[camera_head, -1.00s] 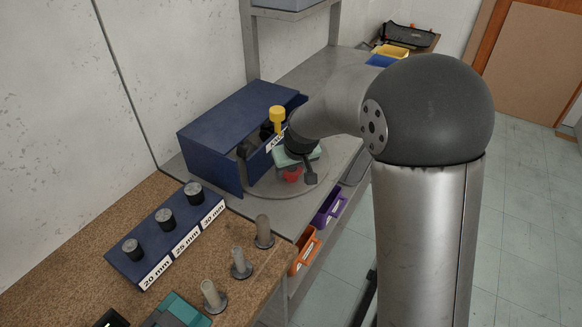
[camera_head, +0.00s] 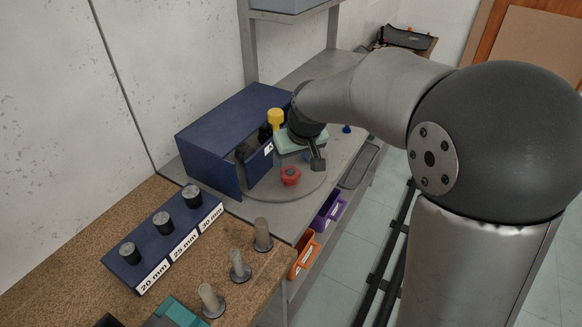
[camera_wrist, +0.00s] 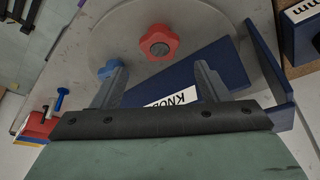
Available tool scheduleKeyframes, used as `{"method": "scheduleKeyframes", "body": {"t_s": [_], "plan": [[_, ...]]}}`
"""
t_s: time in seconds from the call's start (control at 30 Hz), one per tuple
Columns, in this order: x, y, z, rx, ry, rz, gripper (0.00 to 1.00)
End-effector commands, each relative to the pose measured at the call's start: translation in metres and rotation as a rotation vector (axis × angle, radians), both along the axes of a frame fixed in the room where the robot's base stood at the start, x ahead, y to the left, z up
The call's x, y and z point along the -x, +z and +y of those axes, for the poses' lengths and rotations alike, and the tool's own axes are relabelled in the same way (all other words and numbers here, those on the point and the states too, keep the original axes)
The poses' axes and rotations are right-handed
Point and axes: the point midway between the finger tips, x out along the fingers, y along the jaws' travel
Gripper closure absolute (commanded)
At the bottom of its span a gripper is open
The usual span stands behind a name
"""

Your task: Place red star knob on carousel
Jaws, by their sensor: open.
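The red star knob (camera_head: 290,175) rests on the round grey carousel (camera_head: 262,187), towards its front. In the wrist view the red star knob (camera_wrist: 157,43) lies on the carousel disc (camera_wrist: 205,18), clear of both fingers. My gripper (camera_head: 318,160) is above the carousel, up and to the right of the knob in the head view. In the wrist view my gripper (camera_wrist: 160,75) is open, its two fingers wide apart with nothing between them. Part of the carousel is hidden behind the navy box and my gripper.
A navy box (camera_head: 225,135) stands over the carousel's back. A yellow knob (camera_head: 276,117) is near it, and a blue knob (camera_wrist: 108,69) lies close to one finger. A block with labelled black knobs (camera_head: 165,240) and several grey posts (camera_head: 240,268) stand in front. Orange (camera_head: 304,256) and purple (camera_head: 329,211) bins hang at the edge.

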Motion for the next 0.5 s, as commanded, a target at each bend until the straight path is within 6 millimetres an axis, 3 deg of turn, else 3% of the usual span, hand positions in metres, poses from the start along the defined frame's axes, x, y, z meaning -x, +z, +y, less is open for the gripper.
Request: {"method": "scheduleKeyframes", "body": {"t_s": [0.2, 0.5], "plan": [[0.012, 0.031, -0.005, 0.0, 0.001, -0.002, 0.32], [0.022, 0.039, -0.012, 0.002, -0.01, 0.01, 0.32]]}}
